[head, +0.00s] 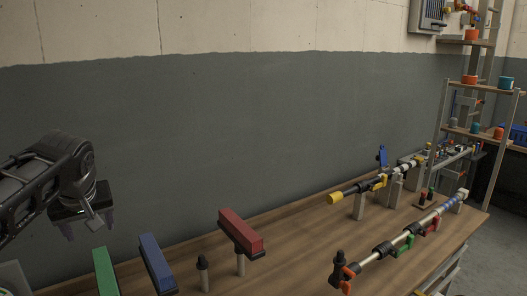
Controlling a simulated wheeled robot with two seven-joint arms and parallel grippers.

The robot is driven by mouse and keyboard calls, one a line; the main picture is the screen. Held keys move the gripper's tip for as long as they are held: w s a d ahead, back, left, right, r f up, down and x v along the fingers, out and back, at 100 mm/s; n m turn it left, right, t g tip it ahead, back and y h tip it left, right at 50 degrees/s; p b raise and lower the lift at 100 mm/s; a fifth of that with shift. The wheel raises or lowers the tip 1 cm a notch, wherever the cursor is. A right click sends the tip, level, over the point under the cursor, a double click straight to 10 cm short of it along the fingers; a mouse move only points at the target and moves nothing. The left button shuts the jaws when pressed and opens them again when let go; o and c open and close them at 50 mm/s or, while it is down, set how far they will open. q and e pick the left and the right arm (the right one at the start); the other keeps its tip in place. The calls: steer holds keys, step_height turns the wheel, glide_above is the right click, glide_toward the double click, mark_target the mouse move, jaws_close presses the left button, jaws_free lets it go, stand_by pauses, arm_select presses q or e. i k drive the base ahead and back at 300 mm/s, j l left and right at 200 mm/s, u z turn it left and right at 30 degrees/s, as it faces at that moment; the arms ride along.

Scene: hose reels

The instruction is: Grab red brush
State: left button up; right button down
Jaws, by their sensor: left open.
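The red brush (241,231) has a block-shaped red head and rests raised on a thin pale post above the wooden table, toward the middle of the head view. My left gripper (86,228) hangs at the left, fingers pointing down and apart, empty. It is to the left of the red brush and clear of it, over the area behind the green and blue brushes. My right gripper does not show.
A blue brush (156,263) and a green brush (105,272) stand left of the red one. A small black-topped post (203,270) is close beside it. Hose rods on stands (408,236) fill the table's right side. A shelf rack (476,85) stands at right.

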mark_target(245, 240)
steer(key=k+l, duration=0.8)
steer(key=l, duration=0.1)
